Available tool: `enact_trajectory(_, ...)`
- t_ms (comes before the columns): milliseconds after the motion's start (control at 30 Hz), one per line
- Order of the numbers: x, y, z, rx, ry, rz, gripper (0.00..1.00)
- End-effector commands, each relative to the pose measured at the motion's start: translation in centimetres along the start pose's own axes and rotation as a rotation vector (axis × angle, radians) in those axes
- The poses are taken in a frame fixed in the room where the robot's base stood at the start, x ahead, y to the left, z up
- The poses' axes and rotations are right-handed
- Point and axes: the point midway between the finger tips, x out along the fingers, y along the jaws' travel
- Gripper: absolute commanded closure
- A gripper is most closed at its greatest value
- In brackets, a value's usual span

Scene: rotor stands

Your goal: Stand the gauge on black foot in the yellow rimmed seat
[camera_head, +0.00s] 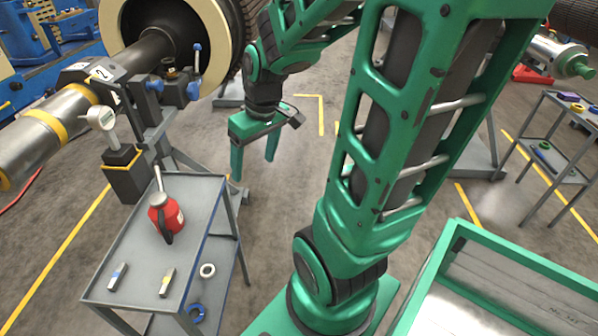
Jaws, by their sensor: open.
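The gauge (102,118) has a round pale dial on a thin stem. It stands upright at the black, yellow-rimmed seat (124,183), left of centre beside the cart's far end. Its stem runs down to the seat's top opening.
A green-rimmed bin (455,235) is lower right. Floor around my gripper is clear.

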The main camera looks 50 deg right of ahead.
Motion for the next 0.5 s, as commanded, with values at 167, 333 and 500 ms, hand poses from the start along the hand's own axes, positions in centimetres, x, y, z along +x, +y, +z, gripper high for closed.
enact_trajectory(167, -3.8, 1.5, 7.3, 0.279, -0.115, 0.067, 0.26)
enact_trajectory(333, -5.5, 1.7, 11.6, 0.457, -0.186, 0.089, 0.26)
enact_trajectory(500, -6.0, 1.5, 12.9, 0.512, -0.208, 0.094, 0.26)
